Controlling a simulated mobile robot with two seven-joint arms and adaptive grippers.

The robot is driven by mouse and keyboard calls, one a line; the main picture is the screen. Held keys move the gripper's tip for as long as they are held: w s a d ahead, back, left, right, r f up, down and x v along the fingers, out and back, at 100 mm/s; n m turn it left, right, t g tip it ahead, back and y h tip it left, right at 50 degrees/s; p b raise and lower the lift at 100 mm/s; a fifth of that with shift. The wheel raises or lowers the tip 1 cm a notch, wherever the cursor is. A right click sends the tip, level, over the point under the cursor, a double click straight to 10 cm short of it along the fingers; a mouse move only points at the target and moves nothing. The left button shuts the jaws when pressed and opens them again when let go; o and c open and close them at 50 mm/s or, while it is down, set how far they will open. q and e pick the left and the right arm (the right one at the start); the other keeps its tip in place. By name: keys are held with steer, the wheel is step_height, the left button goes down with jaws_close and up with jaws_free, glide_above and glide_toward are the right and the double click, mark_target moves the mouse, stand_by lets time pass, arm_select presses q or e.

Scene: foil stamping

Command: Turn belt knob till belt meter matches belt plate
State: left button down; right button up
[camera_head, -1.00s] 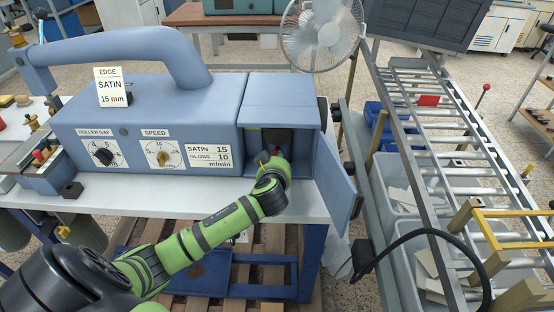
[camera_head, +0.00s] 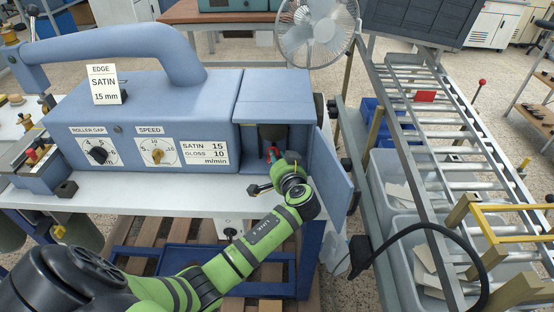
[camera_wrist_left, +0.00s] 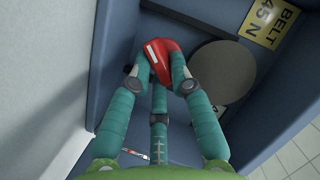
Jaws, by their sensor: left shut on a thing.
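The belt knob (camera_wrist_left: 160,62) is red with a white line; in the left wrist view it sits between the teal fingers of my left gripper (camera_wrist_left: 162,75), which is shut on it. In the head view the gripper (camera_head: 274,163) is inside the open compartment at the machine's right end, and a bit of red knob (camera_head: 273,152) shows there. The yellow belt plate (camera_wrist_left: 268,22) reads "BELT 45 N" in the wrist view. A small white strip with a red mark (camera_wrist_left: 136,154), perhaps the belt meter, is mostly covered by the gripper; its reading cannot be told. My right gripper is out of view.
The open blue door (camera_head: 331,178) stands just right of my left wrist. A dark round disc (camera_wrist_left: 222,70) is beside the knob. The blue machine (camera_head: 165,110) carries roller gap and speed dials. A roller conveyor (camera_head: 440,150) stands at the right.

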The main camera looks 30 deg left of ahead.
arm_select(q)
steer(key=shift+s+f+m+y+b, duration=0.1)
steer(key=shift+f+m+y+b, duration=0.35)
steer(key=shift+m, duration=0.45)
steer(key=c, duration=1.1)
jaws_free()
steer(key=shift+a+r, duration=0.1)
steer(key=shift+r, duration=0.1)
steer(key=shift+s+d, duration=0.2)
steer(key=shift+d, duration=0.25)
steer(key=v, duration=1.1)
